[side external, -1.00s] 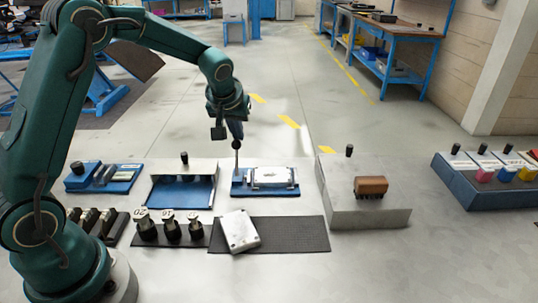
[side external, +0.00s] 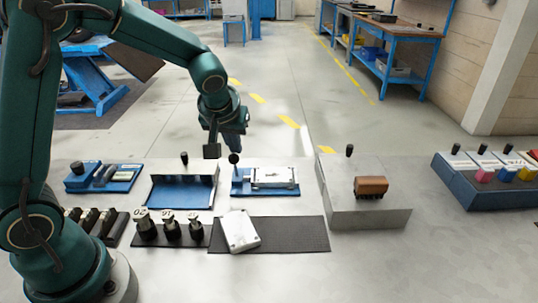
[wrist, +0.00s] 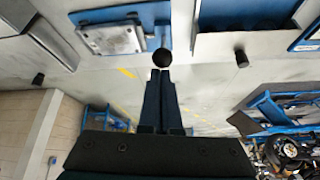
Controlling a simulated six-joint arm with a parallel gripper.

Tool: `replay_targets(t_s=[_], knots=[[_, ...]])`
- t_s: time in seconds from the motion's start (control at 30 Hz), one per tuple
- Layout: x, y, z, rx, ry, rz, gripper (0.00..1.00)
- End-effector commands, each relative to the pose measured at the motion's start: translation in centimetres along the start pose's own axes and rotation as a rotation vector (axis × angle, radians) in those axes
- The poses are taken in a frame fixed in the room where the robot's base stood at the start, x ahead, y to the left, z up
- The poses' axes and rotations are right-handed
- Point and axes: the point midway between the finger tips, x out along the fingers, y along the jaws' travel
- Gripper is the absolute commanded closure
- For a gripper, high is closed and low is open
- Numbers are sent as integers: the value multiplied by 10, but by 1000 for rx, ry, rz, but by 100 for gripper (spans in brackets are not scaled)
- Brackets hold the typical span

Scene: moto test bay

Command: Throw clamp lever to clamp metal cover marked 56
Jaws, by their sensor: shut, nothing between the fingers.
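The clamp fixture is a blue base (side external: 238,189) with a pale metal cover (side external: 273,177) lying in it; they also show in the wrist view as a blue base (wrist: 120,13) and cover (wrist: 113,37). No 56 is readable. The clamp lever's black ball knob (side external: 234,158) stands at the fixture's left end, on a short stem; the wrist view shows the knob (wrist: 162,60) just beyond my fingertips. My gripper (side external: 235,148) is shut and empty, right at the knob; its closed fingers show in the wrist view (wrist: 160,74). Whether they touch the knob I cannot tell.
A second metal cover (side external: 240,230) lies on a black mat (side external: 295,235) in front. A blue-and-grey fixture (side external: 182,192) stands left of the clamp. A grey box (side external: 370,215) with a brown block stands right. Several black-based parts (side external: 171,232) stand front left.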

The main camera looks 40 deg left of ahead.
Motion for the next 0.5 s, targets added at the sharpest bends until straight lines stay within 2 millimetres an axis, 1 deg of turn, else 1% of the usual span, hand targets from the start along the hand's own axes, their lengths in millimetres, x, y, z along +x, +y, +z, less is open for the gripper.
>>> replay_targets(t_s=[0.27, 0.5], knots=[[2, -1, -2, -3, 1, -1, 100], [10, -2, -7, -3, 0, -2, 100]])
